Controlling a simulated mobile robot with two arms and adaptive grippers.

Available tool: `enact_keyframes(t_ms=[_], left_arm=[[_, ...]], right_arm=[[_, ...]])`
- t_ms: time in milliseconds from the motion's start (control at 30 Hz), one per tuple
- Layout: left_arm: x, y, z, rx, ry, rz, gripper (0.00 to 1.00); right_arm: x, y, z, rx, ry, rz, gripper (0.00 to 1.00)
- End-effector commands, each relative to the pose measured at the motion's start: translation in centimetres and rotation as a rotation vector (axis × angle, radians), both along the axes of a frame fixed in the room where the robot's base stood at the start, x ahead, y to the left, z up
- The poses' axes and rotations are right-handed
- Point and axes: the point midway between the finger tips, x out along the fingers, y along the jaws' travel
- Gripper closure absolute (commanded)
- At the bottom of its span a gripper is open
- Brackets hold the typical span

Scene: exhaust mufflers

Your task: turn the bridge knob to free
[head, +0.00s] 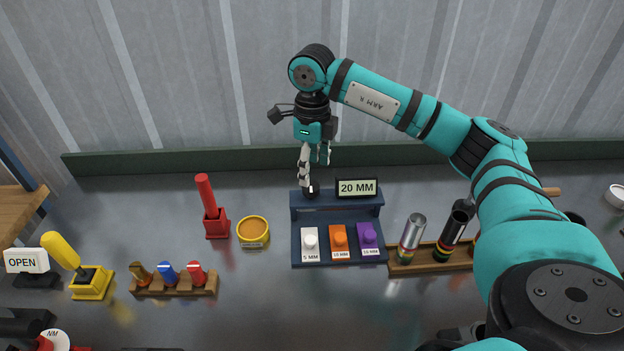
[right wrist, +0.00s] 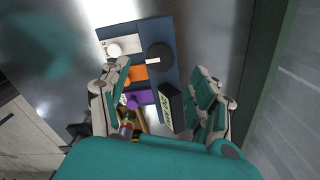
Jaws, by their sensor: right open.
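A dark blue stand (head: 294,228) carries a black round knob (head: 312,191) on its raised back part; no word "bridge" or "free" is readable. The knob shows more fully in the right wrist view (right wrist: 160,57), with a small pale mark at its edge. A display reading "20 MM" (head: 357,188) stands beside it. My right gripper (head: 314,170) is open above the knob, which appears between its fingers in the right wrist view (right wrist: 163,75). I cannot tell whether a finger touches it. My left gripper is not in view.
White (head: 310,240), orange (head: 339,238) and purple (head: 368,236) knobs sit on the stand's front. A wooden rack with cylinders (head: 432,260) is to the right. A yellow tin (head: 253,231), red lever (head: 211,208), yellow lever (head: 75,264) and "OPEN" sign (head: 26,262) are left.

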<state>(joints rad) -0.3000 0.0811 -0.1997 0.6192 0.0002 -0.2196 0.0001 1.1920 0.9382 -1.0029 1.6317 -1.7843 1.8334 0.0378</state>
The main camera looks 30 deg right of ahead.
Motion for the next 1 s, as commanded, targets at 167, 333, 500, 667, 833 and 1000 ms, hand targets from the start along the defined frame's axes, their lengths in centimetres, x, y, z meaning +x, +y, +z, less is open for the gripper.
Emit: enact_keyframes(t_ms=[167, 333, 500, 667, 833, 1000], left_arm=[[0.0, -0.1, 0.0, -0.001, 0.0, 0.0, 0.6], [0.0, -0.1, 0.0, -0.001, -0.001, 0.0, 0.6], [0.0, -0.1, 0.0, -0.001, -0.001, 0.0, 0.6], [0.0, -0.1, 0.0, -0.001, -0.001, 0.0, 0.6], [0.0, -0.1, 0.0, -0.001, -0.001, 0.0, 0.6], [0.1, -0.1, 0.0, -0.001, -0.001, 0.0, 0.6]], right_arm=[[0.1, 0.1, 3.8, 0.001, -0.004, 0.002, 0.37], [0.0, 0.0, 5.9, 0.001, -0.001, 0.001, 0.37], [0.0, 0.0, 6.5, 0.0, 0.0, 0.001, 0.37], [0.0, 0.0, 6.5, 0.001, 0.001, 0.001, 0.37], [0.0, 0.0, 6.5, 0.001, 0.001, 0.001, 0.37], [0.0, 0.0, 6.5, 0.001, 0.001, 0.001, 0.37]])
